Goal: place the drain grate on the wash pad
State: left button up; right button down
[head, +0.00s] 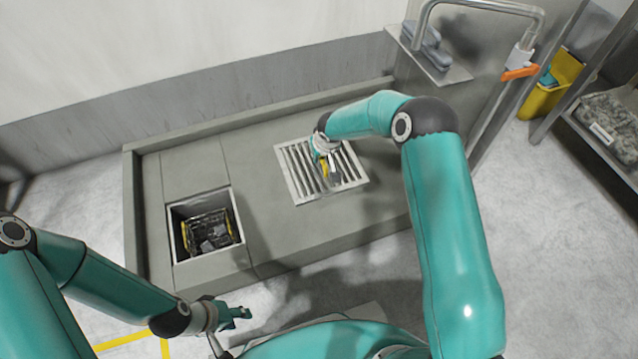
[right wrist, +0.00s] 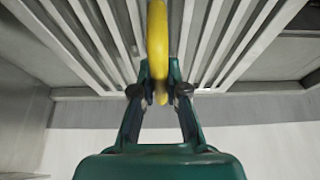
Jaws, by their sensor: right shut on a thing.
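The drain grate (head: 293,172) is a pale metal square with parallel bars and a yellow handle. It shows over the grey wash pad (head: 255,205), right of the open pit; I cannot tell whether it touches the pad. My right gripper (head: 328,172) is shut on the grate's yellow handle, partly hidden by its own wrist. In the right wrist view the fingers (right wrist: 160,88) close around the yellow handle (right wrist: 157,40), with the grate's bars (right wrist: 95,40) behind it. My left gripper (head: 238,313) is off the pad's front edge, away from the grate; its fingers are too small to judge.
An open square pit (head: 176,237) in the pad's left part holds a dark basket (head: 208,232) with yellow ends. A raised kerb (head: 250,115) runs along the back. A shelf (head: 450,74) with grey items and a rail with an orange clamp (head: 520,73) stand at the right.

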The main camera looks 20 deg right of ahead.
notch_tip(320, 180, down, 10)
jog(key=b, duration=0.3)
jog(key=shift+w+f, duration=0.1)
jog(key=shift+f, duration=0.1)
jog(key=shift+f+b, duration=0.8)
jog(key=shift+f, duration=1.2)
jog(key=shift+f, duration=0.1)
jog(key=c, duration=1.2)
grip_release()
